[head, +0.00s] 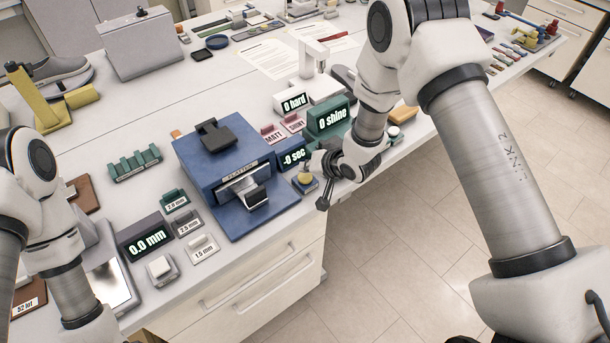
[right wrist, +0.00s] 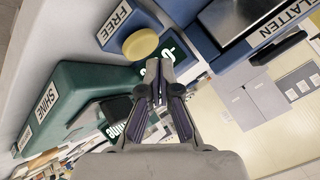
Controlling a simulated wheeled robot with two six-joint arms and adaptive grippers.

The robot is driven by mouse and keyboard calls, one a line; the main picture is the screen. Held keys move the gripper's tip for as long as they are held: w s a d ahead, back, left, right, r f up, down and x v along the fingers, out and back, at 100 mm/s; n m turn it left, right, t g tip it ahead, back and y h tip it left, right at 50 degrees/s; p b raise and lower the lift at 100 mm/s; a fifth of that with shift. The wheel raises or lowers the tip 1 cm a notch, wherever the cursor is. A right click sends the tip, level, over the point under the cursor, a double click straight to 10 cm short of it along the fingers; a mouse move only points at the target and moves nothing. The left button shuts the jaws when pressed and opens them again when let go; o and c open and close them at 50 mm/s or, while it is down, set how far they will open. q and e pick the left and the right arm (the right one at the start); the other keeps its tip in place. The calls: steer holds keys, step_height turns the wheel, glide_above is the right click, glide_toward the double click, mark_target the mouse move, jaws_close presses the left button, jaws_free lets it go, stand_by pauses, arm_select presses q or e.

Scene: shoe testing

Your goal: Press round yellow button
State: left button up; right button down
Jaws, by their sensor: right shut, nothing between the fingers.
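The round yellow button (head: 305,179) sits on a small blue block at the front edge of the table, right of the blue flattening press (head: 228,170). In the right wrist view the yellow button (right wrist: 141,44) shows clearly on its blue block labelled FREE (right wrist: 119,22). My right gripper (head: 322,202) is shut and empty, close beside the button on its right and front side. In the right wrist view its closed fingertips (right wrist: 160,68) lie just below and right of the button; I cannot tell whether they touch it. My left gripper is not in view.
A display reading -0 sec (head: 294,158) stands behind the button. A green display reading 0 shine (head: 328,118) stands farther back. A 0.0 mm display (head: 146,238) and small labelled blocks stand at left. The floor (head: 410,250) before the table is clear.

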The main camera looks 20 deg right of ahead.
mark_target(307, 177)
stand_by(0.4)
steer(key=shift+f, duration=0.45)
steer(key=shift+f+b, duration=0.45)
steer(key=shift+b, duration=0.05)
stand_by(0.4)
steer(key=shift+r, duration=0.15)
steer(key=shift+r+p, duration=0.75)
steer(key=shift+r, duration=0.05)
step_height(307, 177, up, 5)
steer(key=p, duration=0.4)
stand_by(0.3)
